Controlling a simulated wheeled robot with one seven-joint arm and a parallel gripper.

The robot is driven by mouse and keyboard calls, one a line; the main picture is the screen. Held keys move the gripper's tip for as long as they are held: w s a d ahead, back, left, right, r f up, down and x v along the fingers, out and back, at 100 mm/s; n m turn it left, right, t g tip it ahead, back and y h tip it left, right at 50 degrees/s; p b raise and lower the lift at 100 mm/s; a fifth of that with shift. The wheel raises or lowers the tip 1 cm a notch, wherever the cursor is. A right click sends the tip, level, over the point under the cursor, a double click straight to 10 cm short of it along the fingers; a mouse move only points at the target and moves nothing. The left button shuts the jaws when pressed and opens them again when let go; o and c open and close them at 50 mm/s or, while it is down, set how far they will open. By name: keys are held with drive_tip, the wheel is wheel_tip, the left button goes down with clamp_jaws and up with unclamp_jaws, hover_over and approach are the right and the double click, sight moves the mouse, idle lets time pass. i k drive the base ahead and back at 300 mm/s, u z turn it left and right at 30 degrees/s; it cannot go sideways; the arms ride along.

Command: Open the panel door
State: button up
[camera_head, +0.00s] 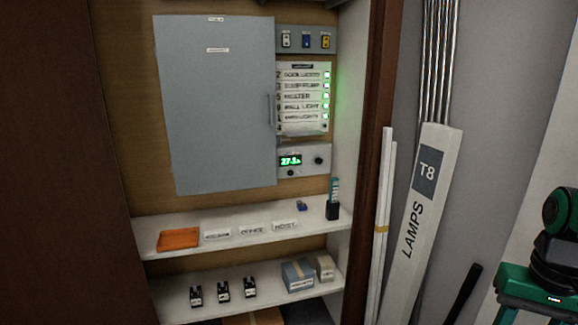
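The panel door (222,105) is a flat grey sheet on the wooden back wall of an open cabinet. It carries two small white labels near its top. It looks shut, with no gap that I can make out. A thin upright handle (270,110) sits near its right edge. No gripper fingers show in this view, so my gripper is out of sight and nothing touches the door.
Right of the door are a switch box (306,40), a list with green lights (304,97) and a meter box (304,160). Below are shelves with an orange tray (178,238) and small boxes. A lamp carton (420,215) and white tubes (384,230) lean outside right.

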sight(218, 73)
drive_tip(key=k, duration=0.45)
drive_tip(key=u, duration=0.2)
drive_tip(key=i, duration=1.3)
drive_tip(key=z, duration=0.35)
